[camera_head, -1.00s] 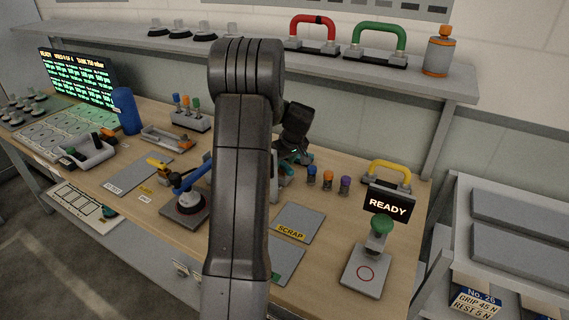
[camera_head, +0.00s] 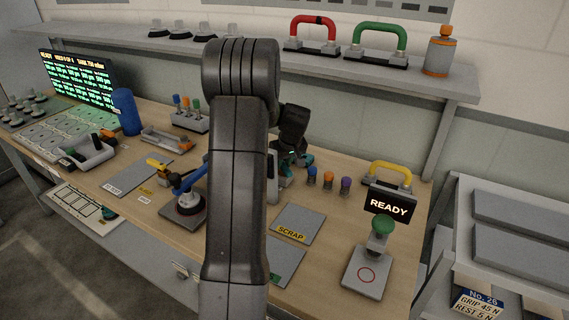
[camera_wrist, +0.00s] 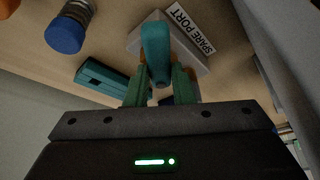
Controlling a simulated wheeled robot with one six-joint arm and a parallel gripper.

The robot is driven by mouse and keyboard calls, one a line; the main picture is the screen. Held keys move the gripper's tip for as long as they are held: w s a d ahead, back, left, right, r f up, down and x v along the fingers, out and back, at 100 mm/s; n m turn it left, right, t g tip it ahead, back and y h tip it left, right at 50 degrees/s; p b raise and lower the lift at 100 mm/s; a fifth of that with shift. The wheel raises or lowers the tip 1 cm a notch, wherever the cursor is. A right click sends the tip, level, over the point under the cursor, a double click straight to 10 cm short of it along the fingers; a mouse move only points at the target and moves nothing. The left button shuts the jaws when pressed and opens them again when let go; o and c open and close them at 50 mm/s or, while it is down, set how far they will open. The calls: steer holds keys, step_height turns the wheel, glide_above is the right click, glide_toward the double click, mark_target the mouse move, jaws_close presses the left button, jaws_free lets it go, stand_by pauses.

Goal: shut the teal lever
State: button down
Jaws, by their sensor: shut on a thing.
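The teal lever (camera_wrist: 156,45) stands out toward the wrist camera from a pale block with a "SPARE PORT" label (camera_wrist: 191,29). My gripper (camera_wrist: 160,82) is shut on the lever, with one green finger on each side of it. In the head view my gripper (camera_head: 291,156) is at the back of the bench, left of several coloured knobs. My own arm hides much of the lever and its block there. The lever's exact angle is hard to tell.
A teal bar-shaped part (camera_wrist: 103,77) and a blue-capped knob (camera_wrist: 64,34) lie close by in the wrist view. In the head view a blue, an orange (camera_head: 328,179) and a purple knob stand right of my gripper. A scrap plate (camera_head: 298,224) lies in front.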

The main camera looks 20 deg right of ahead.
mark_target(284, 164)
steer(key=c, duration=1.2)
jaws_free()
steer(key=shift+c, duration=0.2)
step_height(284, 164, up, 10)
steer(key=b, duration=0.1)
